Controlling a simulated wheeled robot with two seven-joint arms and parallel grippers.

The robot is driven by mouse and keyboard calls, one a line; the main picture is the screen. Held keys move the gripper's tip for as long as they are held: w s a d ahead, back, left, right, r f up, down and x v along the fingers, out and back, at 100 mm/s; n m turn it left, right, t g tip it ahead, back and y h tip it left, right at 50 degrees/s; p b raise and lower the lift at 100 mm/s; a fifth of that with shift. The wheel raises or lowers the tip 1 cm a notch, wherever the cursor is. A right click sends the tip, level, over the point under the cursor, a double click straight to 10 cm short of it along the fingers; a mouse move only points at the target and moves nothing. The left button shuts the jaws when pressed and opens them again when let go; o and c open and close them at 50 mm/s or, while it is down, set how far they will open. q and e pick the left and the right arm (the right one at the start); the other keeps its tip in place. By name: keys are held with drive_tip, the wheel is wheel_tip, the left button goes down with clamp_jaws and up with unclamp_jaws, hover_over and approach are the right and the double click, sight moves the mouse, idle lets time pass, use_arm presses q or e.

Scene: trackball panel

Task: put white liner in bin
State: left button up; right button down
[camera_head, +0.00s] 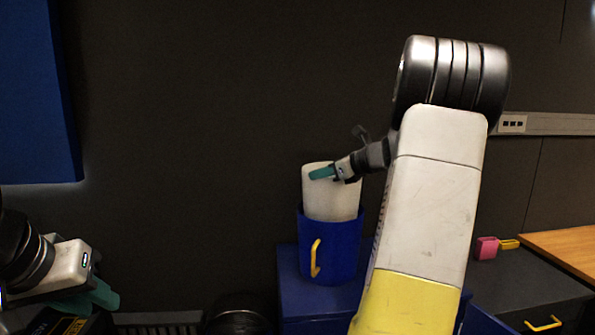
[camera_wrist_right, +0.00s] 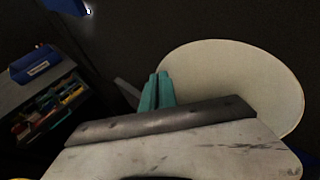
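The white liner (camera_head: 331,200) stands upright with its lower part inside the blue bin (camera_head: 345,262) and its upper part above the rim. The bin has a yellow handle. My right gripper (camera_head: 322,173) lies across the upper front of the liner; I cannot tell whether it touches. In the right wrist view its teal fingers (camera_wrist_right: 157,92) are together, with nothing visible between them, beside the liner's pale round end (camera_wrist_right: 240,75). My left gripper (camera_head: 100,296) is low at the left, away from the bin; its fingers overlap, so its opening is unclear.
The bin stands on a blue box (camera_head: 297,290). A dark surface with a pink cup (camera_head: 487,247) and a wooden top (camera_head: 565,250) lie at the right. A dark wall is behind. The right wrist view shows a drawer of coloured items (camera_wrist_right: 45,110).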

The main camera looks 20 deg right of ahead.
drive_tip(key=shift+f, duration=0.9)
wheel_tip(320, 180, down, 9)
drive_tip(key=shift+r, duration=0.2)
drive_tip(key=c, duration=1.6)
unclamp_jaws()
drive_tip(key=shift+s, duration=0.1)
drive_tip(key=v, duration=0.7)
drive_tip(key=shift+s+d+r, duration=0.15)
drive_tip(key=shift+s+d, duration=0.05)
drive_tip(key=shift+s, duration=0.05)
idle(0.4)
